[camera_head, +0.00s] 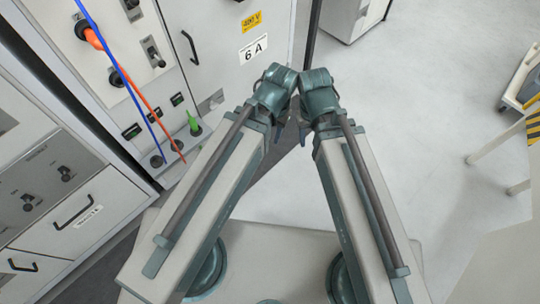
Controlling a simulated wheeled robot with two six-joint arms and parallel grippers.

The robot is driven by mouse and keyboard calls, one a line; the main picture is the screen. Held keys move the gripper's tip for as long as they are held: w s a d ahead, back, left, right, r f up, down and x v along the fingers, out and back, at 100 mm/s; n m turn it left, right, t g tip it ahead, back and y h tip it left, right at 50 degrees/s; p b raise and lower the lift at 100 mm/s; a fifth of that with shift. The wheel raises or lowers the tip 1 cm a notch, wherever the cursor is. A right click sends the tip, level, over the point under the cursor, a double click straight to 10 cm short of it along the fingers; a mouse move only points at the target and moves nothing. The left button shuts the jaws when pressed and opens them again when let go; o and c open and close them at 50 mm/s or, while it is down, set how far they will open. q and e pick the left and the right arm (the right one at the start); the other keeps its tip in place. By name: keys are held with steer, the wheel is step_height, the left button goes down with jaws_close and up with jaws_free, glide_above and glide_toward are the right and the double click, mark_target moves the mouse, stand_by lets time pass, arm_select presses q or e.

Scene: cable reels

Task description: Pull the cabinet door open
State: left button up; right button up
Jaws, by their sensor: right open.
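The grey cabinet door (226,70) is at the upper left, with a yellow 400 V label and a white 6 A label. The door looks flush with the cabinet front. My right gripper (303,134) is small in the picture, below the folded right wrist, open and empty. My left gripper (278,132) is mostly hidden by its own wrist, so its jaws are unclear. Both are to the right of the handle, apart from it.
Blue and orange cables (137,88) hang across the socket panel left of the door. Drawers with handles (73,212) are at the lower left. A grey cabinet (349,18) stands at the back, and a cart (522,75) at the right. The floor (420,110) between is clear.

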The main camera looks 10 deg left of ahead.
arm_select(q)
step_height(320, 180, down, 11)
steer(key=b, duration=1)
steer(key=shift+f, duration=0.15)
step_height(320, 180, up, 18)
steer(key=p, duration=1.8)
